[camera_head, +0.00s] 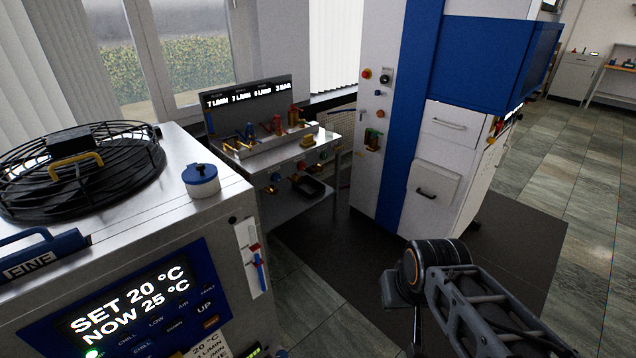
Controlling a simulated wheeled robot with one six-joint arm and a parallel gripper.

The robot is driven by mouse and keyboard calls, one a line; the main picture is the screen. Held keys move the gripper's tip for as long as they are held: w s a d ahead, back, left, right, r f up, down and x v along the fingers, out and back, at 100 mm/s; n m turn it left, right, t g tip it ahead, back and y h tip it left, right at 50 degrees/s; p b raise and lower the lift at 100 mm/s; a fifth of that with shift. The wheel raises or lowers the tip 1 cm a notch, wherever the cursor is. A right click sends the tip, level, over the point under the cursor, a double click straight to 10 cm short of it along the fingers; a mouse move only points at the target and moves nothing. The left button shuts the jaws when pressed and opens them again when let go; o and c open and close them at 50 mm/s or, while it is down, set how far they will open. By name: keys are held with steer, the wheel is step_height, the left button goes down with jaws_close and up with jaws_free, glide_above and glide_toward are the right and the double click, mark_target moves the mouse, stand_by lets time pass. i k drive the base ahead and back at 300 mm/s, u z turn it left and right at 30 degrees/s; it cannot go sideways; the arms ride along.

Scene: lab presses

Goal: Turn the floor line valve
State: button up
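A small steel bench stands at the middle back. Its display panel (248,97) reads 7 L/MIN, 7 L/MIN, 0 or 8 L/MIN and 3 BAR under tiny labels I cannot read clearly. In front of it is a row of coloured valves and fittings: a yellow handle (231,146), a blue fitting (249,131), a red fitting (277,124) and a red-and-brass fitting (296,115). More knobs sit along the front below. I cannot tell which one is the floor line valve. My arm shows at lower right, well apart from the bench; its gripper is out of view.
A chiller cabinet (218,205) with a fan grille, a blue-lidded jar (201,180) and a display reading SET 20, NOW 25 fills the left. A white-and-blue press (440,130) stands right of the bench. A dark mat (335,255) and tiled floor lie open before them.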

mark_target(276, 177)
steer(key=z, duration=0.9)
steer(key=i, duration=1.55)
steer(key=u, duration=1)
steer(key=i, duration=0.75)
steer(key=u, duration=1.2)
steer(key=i, duration=0.45)
steer(key=u, duration=0.45)
